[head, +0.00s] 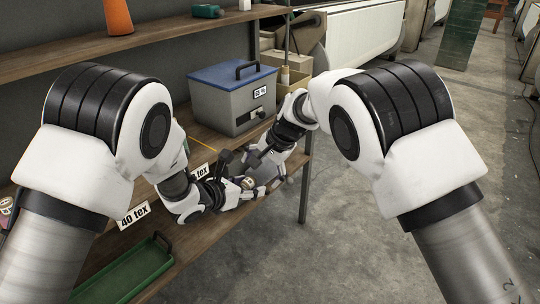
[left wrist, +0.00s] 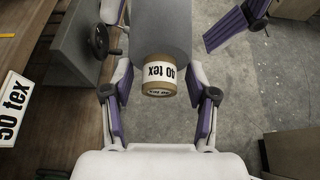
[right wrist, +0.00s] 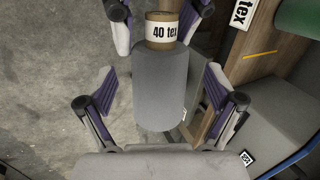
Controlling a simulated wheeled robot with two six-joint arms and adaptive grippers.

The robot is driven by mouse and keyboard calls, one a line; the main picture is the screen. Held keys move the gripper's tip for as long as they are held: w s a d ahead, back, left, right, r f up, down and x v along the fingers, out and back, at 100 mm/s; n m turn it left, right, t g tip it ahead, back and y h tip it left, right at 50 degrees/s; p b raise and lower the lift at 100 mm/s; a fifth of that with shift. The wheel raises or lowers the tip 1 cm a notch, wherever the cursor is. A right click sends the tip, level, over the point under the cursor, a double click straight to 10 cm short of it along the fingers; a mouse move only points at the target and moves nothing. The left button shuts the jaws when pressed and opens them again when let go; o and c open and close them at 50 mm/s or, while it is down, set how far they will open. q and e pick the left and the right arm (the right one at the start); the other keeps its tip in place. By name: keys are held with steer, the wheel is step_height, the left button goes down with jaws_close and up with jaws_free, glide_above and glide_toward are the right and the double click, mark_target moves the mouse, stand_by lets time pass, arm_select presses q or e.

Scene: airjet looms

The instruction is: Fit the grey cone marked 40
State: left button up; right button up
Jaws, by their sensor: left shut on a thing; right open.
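The grey cone (right wrist: 160,90) has a tan tube end with a "40 tex" label. My left gripper (head: 250,184) is shut on that tube end, with a finger on each side of it in the left wrist view (left wrist: 162,112). The cone is held in the air in front of the shelf. My right gripper (head: 272,163) is open; its fingers stand apart on either side of the cone's grey body in the right wrist view (right wrist: 160,92), with gaps between. The fingers partly hide the cone in the head view.
A wooden shelf carries a "40 tex" card (head: 133,215), a green tray (head: 125,278) and a grey box with a blue lid (head: 228,105). A shelf post (head: 305,180) stands close to my grippers. An orange cone (head: 118,16) stands on the upper shelf.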

steer(key=shift+x, duration=1.35)
steer(key=c, duration=1.5)
arm_select(q)
steer(key=o, duration=1.3)
arm_select(e)
steer(key=shift+c, duration=0.4)
